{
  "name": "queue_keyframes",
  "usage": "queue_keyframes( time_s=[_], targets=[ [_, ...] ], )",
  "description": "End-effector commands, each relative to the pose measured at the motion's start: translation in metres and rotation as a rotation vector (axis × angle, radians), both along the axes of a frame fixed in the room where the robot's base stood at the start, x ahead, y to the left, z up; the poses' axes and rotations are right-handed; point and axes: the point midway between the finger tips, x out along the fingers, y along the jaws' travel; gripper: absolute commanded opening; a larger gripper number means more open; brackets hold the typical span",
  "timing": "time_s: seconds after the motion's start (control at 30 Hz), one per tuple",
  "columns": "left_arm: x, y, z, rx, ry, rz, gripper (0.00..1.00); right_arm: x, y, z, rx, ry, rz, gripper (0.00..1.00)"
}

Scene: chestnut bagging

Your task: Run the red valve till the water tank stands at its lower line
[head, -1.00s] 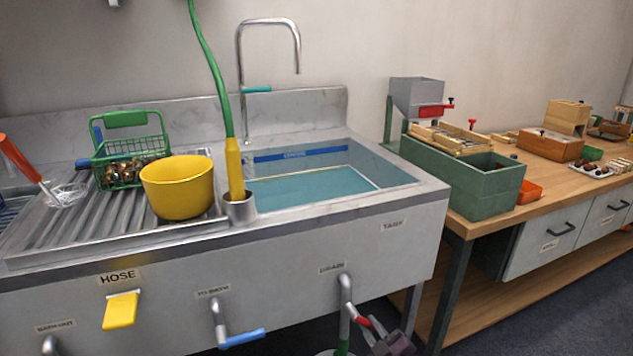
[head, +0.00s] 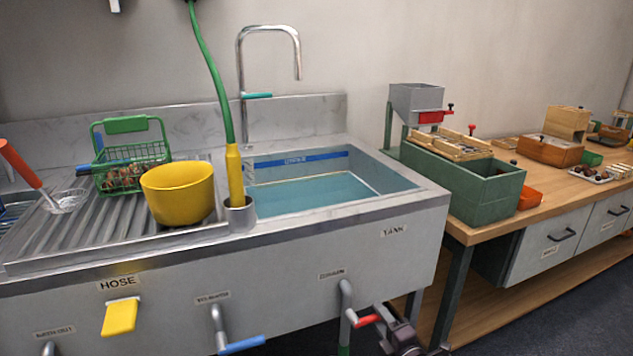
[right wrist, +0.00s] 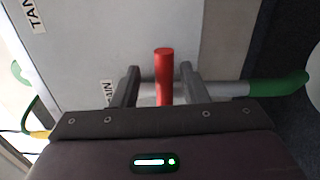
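The red valve handle (head: 368,320) sits on the drain pipe (head: 346,294) at the front of the steel sink unit, under a label that looks like "DRAIN". My right gripper (head: 385,318) is at this handle. In the right wrist view the red handle (right wrist: 164,76) stands between the two fingers (right wrist: 160,86), with a gap on each side. The water tank (head: 422,190) is the basin above, holding blue-green water (head: 315,194). A blue line strip (head: 325,157) on its back wall shows above the water surface. My left gripper is not in view.
A blue handle (head: 242,345) and a yellow hose lever (head: 120,316) are left of the drain. A yellow bowl (head: 178,195) and green basket (head: 130,165) stand on the drainboard. A wooden bench (head: 470,232) with a green box (head: 480,195) stands at right.

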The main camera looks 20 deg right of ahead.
Motion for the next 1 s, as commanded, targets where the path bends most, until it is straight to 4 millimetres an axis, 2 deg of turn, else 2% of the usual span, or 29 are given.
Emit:
queue_keyframes(
  time_s=[0.03,0.1,0.57,0.67,1.0],
  targets=[
    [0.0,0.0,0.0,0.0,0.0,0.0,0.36,0.0,0.0,-0.001,0.001,0.001,0.0,0.47],
    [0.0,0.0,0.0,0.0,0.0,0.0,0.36,0.0,0.0,-0.001,0.001,0.002,-0.001,0.55],
    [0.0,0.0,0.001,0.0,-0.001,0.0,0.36,-0.001,0.0,-0.001,0.002,0.004,-0.001,0.55],
    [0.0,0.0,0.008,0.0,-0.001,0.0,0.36,-0.008,-0.001,0.0,0.003,0.006,-0.001,0.55],
    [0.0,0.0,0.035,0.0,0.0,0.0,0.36,-0.049,-0.004,0.001,0.002,0.007,-0.001,0.55]
  ],
)
